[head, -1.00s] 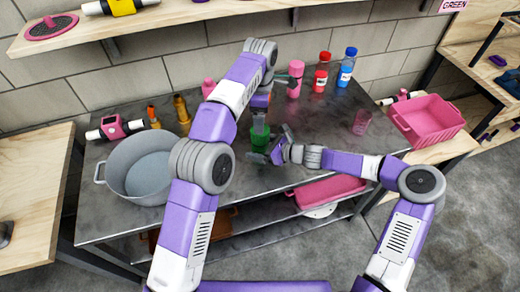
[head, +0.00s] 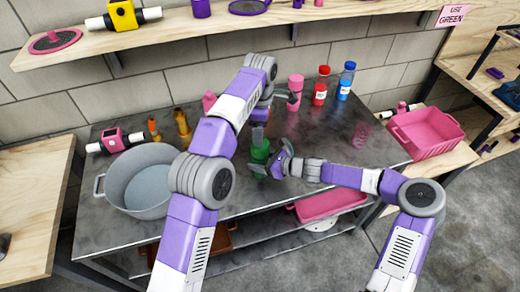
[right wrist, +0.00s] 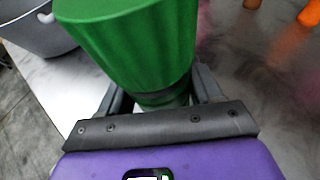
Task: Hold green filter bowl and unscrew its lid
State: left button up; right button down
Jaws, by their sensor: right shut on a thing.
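The green filter bowl (head: 260,153) stands on the dark metal table, in the middle of the head view. My right gripper (head: 275,164) comes from the right and is shut on it. In the right wrist view the green bowl (right wrist: 135,45) fills the upper middle, with its narrower part between the two fingers. My left arm reaches over the table from the left.
A grey pot (head: 145,180) stands at the table's left. Orange bottles (head: 182,121) stand behind it. A pink crate (head: 428,132) is at the right. The table right of the bowl is mostly clear.

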aim_at(260, 161)
pick_arm(q)
jog(key=m, duration=1.1)
jog(key=shift+m, duration=0.4)
jog(key=m, duration=0.3)
jog(key=shift+m, duration=0.4)
jog(key=m, duration=0.3)
jog(key=shift+m, duration=0.3)
jog(key=m, duration=0.5)
jog(key=shift+m, duration=0.3)
jog(key=m, duration=1.6)
jog(key=shift+m, duration=0.3)
jog(key=m, duration=0.7)
jog(key=shift+f, duration=4.05)
